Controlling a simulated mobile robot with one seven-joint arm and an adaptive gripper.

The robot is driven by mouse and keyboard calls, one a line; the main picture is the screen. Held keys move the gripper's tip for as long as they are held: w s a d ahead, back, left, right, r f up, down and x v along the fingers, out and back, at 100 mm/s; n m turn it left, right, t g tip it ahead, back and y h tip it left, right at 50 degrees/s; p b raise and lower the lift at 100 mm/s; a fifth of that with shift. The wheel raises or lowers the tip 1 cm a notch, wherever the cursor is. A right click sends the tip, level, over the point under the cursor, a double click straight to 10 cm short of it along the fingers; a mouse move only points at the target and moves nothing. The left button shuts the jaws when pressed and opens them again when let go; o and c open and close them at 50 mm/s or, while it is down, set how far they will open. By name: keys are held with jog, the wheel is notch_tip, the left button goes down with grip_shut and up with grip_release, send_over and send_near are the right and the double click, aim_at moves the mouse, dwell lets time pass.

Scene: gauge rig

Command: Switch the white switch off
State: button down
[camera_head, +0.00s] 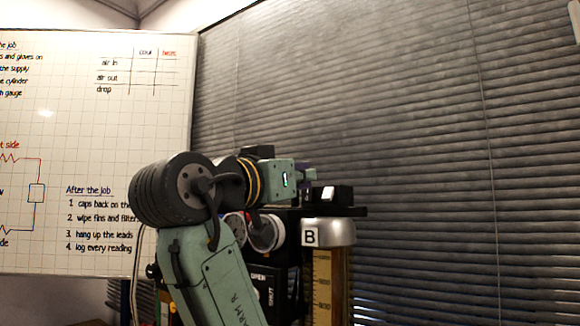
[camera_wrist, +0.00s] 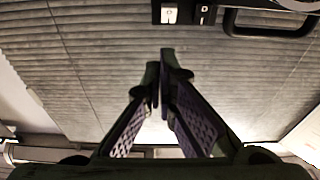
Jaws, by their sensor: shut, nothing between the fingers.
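The white switch (camera_head: 328,194) sits on top of a black housing (camera_head: 290,216) in the head view, just right of and below my gripper (camera_head: 308,174). In the wrist view the white switch (camera_wrist: 169,13) is at the top edge, on a black plate with small white marks beside it. My gripper (camera_wrist: 162,60) shows there with its purple-padded fingers closed together and empty. The fingertips point toward the switch in that picture but appear apart from it. Which way the switch is tipped I cannot tell.
A silver-capped cylinder marked B (camera_head: 332,232) with a yellow scale stands under the switch. Round gauges (camera_head: 265,234) and an OPEN/SHUT panel (camera_head: 262,285) are partly behind my arm. A black handle (camera_wrist: 270,24) is beside the switch. A whiteboard (camera_head: 100,120) and dark blinds (camera_head: 430,120) are behind.

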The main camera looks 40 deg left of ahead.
aim_at(335, 186)
jog(key=w, duration=0.2)
jog(key=w+p, duration=0.1)
jog(key=shift+w+a+r, duration=0.1)
jog(key=shift+w+r, duration=0.25)
jog(key=shift+w+a+f+p, duration=0.1)
jog(key=shift+w+f+p, duration=0.35)
jog(key=shift+w+f, duration=0.75)
jog(key=shift+w, duration=0.15)
jog(key=shift+f, duration=0.1)
